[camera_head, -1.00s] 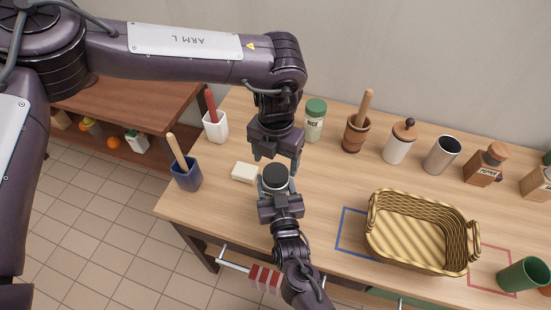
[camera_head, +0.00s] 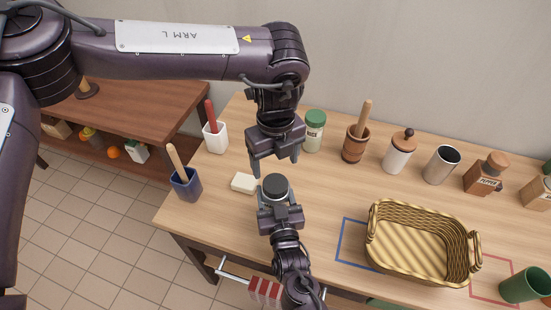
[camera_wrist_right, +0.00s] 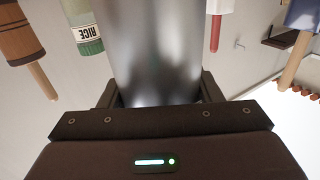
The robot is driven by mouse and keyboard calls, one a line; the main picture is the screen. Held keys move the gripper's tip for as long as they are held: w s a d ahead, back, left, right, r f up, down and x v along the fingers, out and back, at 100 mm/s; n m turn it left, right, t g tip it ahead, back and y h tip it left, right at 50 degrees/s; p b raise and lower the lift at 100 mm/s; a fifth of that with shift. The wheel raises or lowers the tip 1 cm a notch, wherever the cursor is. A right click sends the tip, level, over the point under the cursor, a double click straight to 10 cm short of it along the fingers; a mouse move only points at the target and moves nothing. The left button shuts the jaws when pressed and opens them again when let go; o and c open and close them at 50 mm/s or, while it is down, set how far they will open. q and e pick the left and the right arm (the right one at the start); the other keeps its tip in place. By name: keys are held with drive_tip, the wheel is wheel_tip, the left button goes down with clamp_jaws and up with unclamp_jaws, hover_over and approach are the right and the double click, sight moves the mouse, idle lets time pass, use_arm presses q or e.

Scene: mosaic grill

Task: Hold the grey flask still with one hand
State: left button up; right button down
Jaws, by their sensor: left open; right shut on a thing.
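The grey flask (camera_head: 275,187) has a dark round lid and stands upright over the table, seen from above. My right gripper (camera_head: 279,208) is shut on it from the near side. In the right wrist view, the flask's shiny metal body (camera_wrist_right: 156,50) fills the space between the right gripper's fingers (camera_wrist_right: 158,92). My left gripper (camera_head: 275,167) is open and empty, pointing down just above and behind the lid, with its fingers apart. Whether it touches the lid cannot be told. The flask's base is hidden by my right gripper.
A pale block (camera_head: 243,183) lies close left of the flask. A blue cup (camera_head: 187,187) and a white cup (camera_head: 215,141) stand further left. A green-lidded jar (camera_head: 313,133) and a wooden mortar (camera_head: 354,147) stand behind. A wicker basket (camera_head: 374,252) is at right.

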sight(275, 183)
use_arm(q)
wheel_tip(275, 183, down, 8)
drive_tip(key=shift+f, duration=0.1)
idle(0.5)
drive_tip(key=c, duration=1)
drive_tip(key=o, duration=1.1)
drive_tip(key=shift+o, duration=0.2)
drive_tip(key=shift+r, duration=0.2)
